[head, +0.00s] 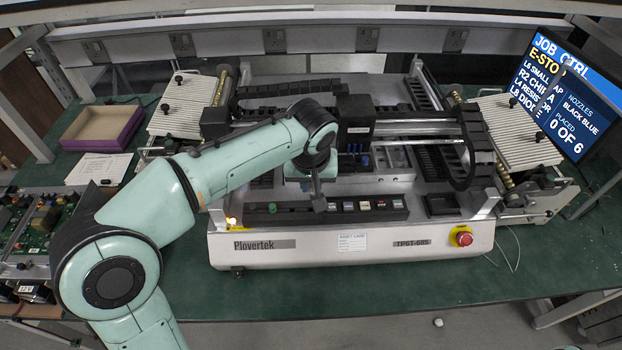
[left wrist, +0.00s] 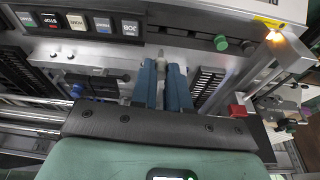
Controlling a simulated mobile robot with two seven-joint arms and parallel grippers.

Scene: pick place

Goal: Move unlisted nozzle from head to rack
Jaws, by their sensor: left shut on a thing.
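My left gripper (head: 318,200) reaches over the front of the pick-and-place machine, just behind its button strip. In the left wrist view its two blue fingers (left wrist: 164,88) are close together, with a small pale grey piece (left wrist: 161,64) between their tips. The piece looks like a nozzle, but it is mostly hidden. The machine's black head (head: 355,115) sits on the gantry behind my gripper. Small blue parts (head: 365,160) show below the head, above a dark slotted area; I cannot tell which part is the rack. My right gripper is out of view.
The button strip (head: 345,206) has a green knob (head: 272,208) at its left end. A red emergency stop (head: 462,237) is at the front right. A screen (head: 565,95) reads E-STOP and "0 OF 6". A purple-edged tray (head: 102,127) and circuit boards (head: 40,222) lie left.

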